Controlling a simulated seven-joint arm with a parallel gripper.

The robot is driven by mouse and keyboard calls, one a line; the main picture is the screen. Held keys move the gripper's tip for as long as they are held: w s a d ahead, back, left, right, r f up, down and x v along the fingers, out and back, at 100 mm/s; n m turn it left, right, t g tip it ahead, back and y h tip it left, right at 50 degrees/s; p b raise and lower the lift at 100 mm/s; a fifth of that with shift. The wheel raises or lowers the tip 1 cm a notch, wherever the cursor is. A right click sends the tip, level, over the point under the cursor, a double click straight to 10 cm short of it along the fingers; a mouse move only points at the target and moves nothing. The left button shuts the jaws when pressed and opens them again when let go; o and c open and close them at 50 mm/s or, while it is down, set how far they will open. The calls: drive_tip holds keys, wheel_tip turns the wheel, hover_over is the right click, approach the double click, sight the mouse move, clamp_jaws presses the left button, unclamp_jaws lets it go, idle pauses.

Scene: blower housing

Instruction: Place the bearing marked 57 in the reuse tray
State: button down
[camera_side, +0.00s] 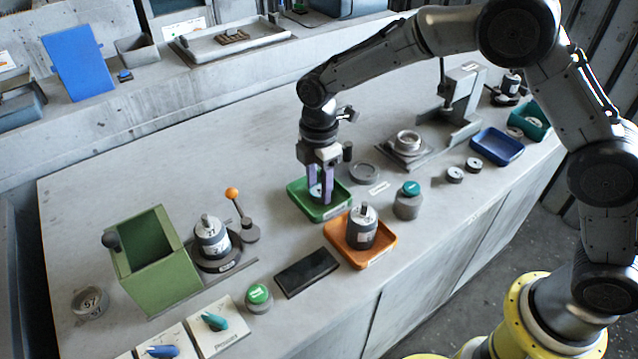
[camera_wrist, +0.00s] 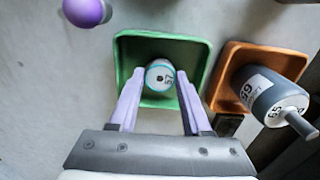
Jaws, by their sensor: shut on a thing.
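My gripper (camera_side: 319,200) has its two purple fingers pointing down over the green tray (camera_side: 338,208). In the wrist view, my gripper (camera_wrist: 160,80) is shut on a small round bearing (camera_wrist: 159,75) with a pale face and a dark centre. Its small marking looks like 57, but it is hard to read. The bearing is within the outline of the green tray (camera_wrist: 203,50); I cannot tell if it touches the floor. In the side view the fingers partly hide the bearing. No reuse label is readable on the green tray.
An orange tray (camera_side: 383,256) with a grey cylindrical unit (camera_side: 361,228) stands close beside the green tray. A black pad (camera_side: 307,272), a green box (camera_side: 155,262) and an orange-knobbed lever (camera_side: 232,194) lie leftward. A press (camera_side: 462,95) and blue tray (camera_side: 497,146) stand rightward.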

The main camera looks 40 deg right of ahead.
sight(320, 191)
drive_tip(key=shift+f, duration=0.1)
drive_tip(key=shift+c, duration=1.8)
unclamp_jaws()
wheel_tip(320, 191, up, 12)
drive_tip(key=shift+r, duration=0.2)
